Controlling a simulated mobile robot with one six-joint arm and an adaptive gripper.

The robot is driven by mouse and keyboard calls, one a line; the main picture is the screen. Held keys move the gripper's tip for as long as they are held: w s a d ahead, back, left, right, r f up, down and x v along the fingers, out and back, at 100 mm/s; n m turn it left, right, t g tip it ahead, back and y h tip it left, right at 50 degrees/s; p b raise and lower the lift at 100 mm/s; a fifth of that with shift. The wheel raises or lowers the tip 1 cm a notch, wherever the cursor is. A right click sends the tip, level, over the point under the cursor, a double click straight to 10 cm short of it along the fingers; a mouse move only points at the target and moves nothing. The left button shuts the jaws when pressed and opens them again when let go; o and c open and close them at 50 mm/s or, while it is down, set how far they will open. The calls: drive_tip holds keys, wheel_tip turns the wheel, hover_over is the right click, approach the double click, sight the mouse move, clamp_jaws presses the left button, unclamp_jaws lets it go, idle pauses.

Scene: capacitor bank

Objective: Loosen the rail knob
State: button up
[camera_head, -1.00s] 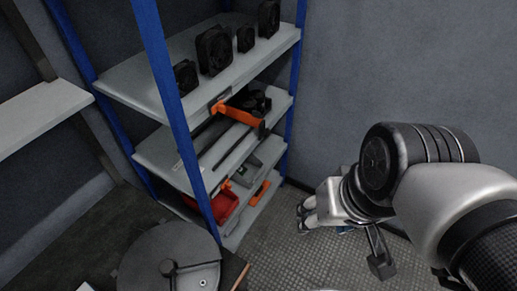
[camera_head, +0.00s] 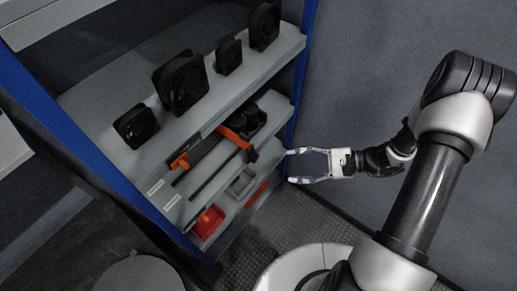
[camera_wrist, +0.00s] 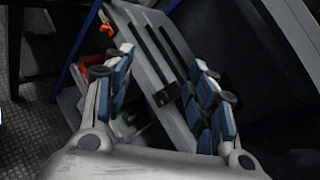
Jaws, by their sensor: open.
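Dark rails (camera_head: 208,165) lie along the middle shelf of a blue-posted rack, with an orange bar-like part (camera_head: 236,138) and an orange piece (camera_head: 180,161) by them. A small dark block (camera_head: 252,155) sits at the shelf's front edge; I cannot tell if it is the rail knob. My gripper (camera_head: 291,166) is open and empty, right of the shelf's front, fingers pointing left toward it.
Several black fans (camera_head: 182,82) stand on the upper shelf (camera_head: 215,108). A red bin (camera_head: 208,221) and a grey tray (camera_head: 240,183) are on the lower shelf. A blue post (camera_head: 298,85) and a grey wall (camera_head: 400,45) bound the space. Floor (camera_head: 240,262) shows below.

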wheel_tip(320, 180, down, 6)
drive_tip(key=d+m+t+y+p, duration=0.1)
drive_tip(key=d+m+t, duration=0.1)
drive_tip(key=m+t, duration=0.2)
drive_tip(key=m+t+h+p, duration=0.2)
drive_tip(key=m+t, duration=0.4)
approach(256, 160)
drive_tip(key=b+x, duration=0.1)
drive_tip(key=x, duration=0.8)
drive_tip(key=shift+w+d+b, duration=0.1)
drive_tip(key=shift+b, duration=0.2)
drive_tip(key=c, duration=1.1)
